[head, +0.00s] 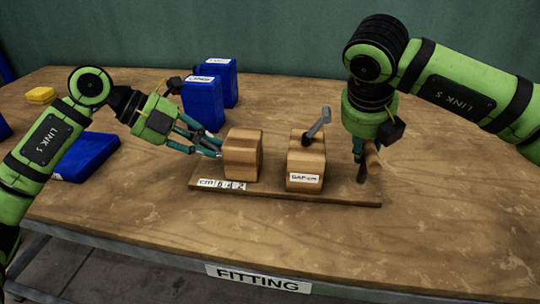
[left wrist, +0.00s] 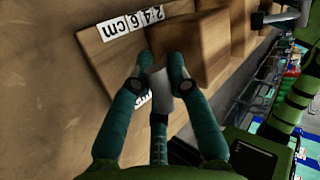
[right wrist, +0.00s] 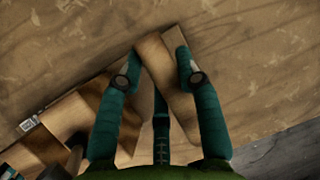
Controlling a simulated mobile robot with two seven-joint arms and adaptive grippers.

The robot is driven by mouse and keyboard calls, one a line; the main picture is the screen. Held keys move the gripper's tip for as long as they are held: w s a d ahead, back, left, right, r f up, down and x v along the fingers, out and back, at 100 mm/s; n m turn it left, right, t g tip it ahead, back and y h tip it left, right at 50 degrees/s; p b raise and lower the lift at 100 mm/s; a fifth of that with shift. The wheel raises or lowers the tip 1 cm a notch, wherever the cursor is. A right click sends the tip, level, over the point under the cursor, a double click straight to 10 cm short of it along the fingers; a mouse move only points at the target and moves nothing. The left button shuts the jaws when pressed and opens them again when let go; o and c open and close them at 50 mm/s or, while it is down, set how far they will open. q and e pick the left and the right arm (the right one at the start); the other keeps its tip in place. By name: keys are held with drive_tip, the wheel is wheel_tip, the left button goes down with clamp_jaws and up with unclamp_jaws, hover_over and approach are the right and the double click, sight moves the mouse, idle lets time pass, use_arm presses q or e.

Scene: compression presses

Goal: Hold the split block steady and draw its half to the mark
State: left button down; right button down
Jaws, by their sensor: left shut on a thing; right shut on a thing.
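The split block stands as two wooden halves on a long wooden base (head: 345,192), with a clear gap between them. The left half (head: 241,160) stands behind the right end of a printed cm strip (head: 221,185); the strip also shows in the left wrist view (left wrist: 132,24). The right half (head: 306,158) carries a small label (head: 305,178) and a grey lever (head: 318,122) on top. My left gripper (head: 218,150) is shut on a pale tab (left wrist: 161,82) at the left half's left side. My right gripper (head: 364,165) is shut on an upright wooden piece (right wrist: 160,65) at the base's right end.
Two blue boxes (head: 203,103) stand behind my left gripper. A blue tray (head: 85,157) and a yellow block (head: 40,95) lie on the left of the table. The front edge carries a FITTING sign (head: 258,278). The table right of the base is clear.

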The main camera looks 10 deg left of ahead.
use_arm(q)
drive_tip(key=shift+w+a+r, duration=0.1)
drive_tip(key=shift+a+r, duration=0.1)
drive_tip(key=shift+a, duration=0.2)
use_arm(e)
drive_tip(key=shift+s+d+f, duration=0.1)
drive_tip(key=shift+d+f, duration=0.05)
drive_tip(key=shift+f, duration=0.1)
use_arm(q)
drive_tip(key=c, duration=1.1)
unclamp_jaws()
drive_tip(key=shift+f, duration=0.1)
drive_tip(key=shift+d, duration=0.1)
drive_tip(key=v, duration=0.8)
